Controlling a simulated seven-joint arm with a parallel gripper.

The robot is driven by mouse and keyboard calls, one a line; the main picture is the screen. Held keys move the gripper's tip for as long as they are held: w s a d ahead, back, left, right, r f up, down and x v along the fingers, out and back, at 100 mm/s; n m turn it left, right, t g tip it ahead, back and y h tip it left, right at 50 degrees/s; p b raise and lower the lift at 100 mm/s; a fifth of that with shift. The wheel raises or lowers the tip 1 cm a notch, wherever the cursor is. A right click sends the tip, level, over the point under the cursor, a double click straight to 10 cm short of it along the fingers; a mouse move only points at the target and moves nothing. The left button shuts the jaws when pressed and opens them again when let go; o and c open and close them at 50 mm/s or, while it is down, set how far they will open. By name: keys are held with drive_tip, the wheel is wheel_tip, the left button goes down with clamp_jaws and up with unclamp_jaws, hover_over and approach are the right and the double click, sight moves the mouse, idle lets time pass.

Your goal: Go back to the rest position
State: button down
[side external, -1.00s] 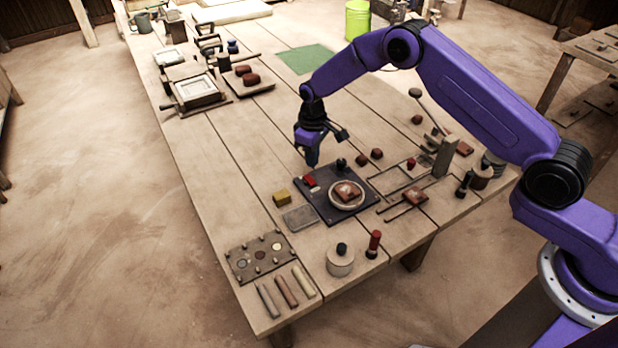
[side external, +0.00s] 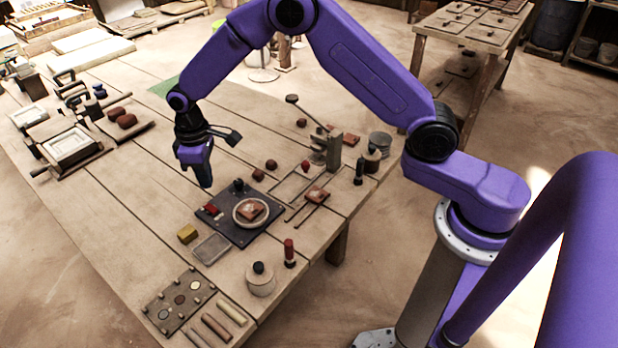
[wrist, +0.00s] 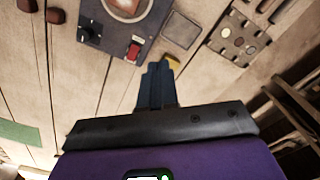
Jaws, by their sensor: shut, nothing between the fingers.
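My purple arm reaches over the wooden table, and my gripper (side external: 205,178) is above the boards, behind and left of the dark press board (side external: 262,228). The fingers point down, shut and empty. In the wrist view my gripper (wrist: 158,72) shows its two dark fingers together, with nothing between them. The dark board carries a round pale dish (side external: 238,213) with a reddish tile (side external: 251,209), a red block (side external: 211,209) and a black knob (side external: 238,185). The red switch-like block also shows in the wrist view (wrist: 133,50).
A yellow block (side external: 187,234) and grey plate (side external: 212,249) lie near the board. A lidded pot (side external: 261,281) and red-handled stamp (side external: 290,254) stand in front. A lever press (side external: 333,150) is at the right. Framed moulds (side external: 70,147) sit at left. The middle boards are clear.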

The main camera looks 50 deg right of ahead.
drive_tip(key=s+r+n, duration=0.1)
drive_tip(key=s+r, duration=0.7)
drive_tip(key=s, duration=0.2)
drive_tip(key=s+d+r+n, duration=0.1)
drive_tip(key=s+d, duration=0.3)
drive_tip(key=s, duration=0.5)
drive_tip(key=s+d+r+n, duration=0.1)
drive_tip(key=s+d+r, duration=0.1)
drive_tip(key=s+d, duration=0.3)
drive_tip(key=s+d+r+n, duration=0.2)
drive_tip(key=s+d, duration=0.3)
drive_tip(key=s, duration=0.8)
drive_tip(key=shift+w, duration=0.15)
